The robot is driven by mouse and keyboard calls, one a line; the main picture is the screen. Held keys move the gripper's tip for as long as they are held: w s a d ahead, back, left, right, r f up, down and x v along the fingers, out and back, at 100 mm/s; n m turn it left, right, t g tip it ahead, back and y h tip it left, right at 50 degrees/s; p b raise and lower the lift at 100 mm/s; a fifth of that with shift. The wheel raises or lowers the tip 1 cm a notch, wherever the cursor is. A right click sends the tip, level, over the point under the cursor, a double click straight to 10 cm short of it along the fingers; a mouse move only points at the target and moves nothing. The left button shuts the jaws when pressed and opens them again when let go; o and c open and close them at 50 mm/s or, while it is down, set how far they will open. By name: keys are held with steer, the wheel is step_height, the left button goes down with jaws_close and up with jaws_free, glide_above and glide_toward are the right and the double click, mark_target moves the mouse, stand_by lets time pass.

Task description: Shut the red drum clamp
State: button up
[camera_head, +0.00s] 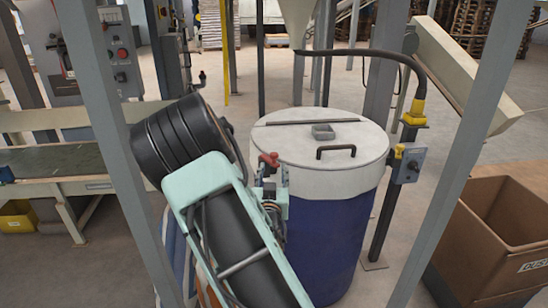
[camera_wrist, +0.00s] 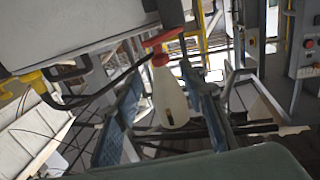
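The blue drum (camera_head: 325,235) with a pale lid (camera_head: 290,145) stands upright in the middle of the head view. The red drum clamp (camera_head: 268,160) is at the lid's near left edge. It also shows in the wrist view as a red bar and rounded end (camera_wrist: 162,38). My gripper (camera_head: 272,192) is just below and in front of the clamp, partly hiding the drum side. In the wrist view its two bluish fingers (camera_wrist: 161,72) are spread, with the red end near the gap between their tips. I cannot tell whether they touch it. The clamp's lower parts are hidden.
A dark handle (camera_head: 336,151) and a grey fitting sit on the lid. A post with a control box (camera_head: 408,163) and curved hose (camera_head: 385,55) stands right of the drum. Grey frame posts flank it. A cardboard box (camera_head: 500,235) is at right, a conveyor (camera_head: 60,160) at left.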

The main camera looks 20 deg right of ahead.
mark_target(274, 158)
steer(key=x, duration=0.9)
steer(key=shift+p, duration=0.3)
jaws_close()
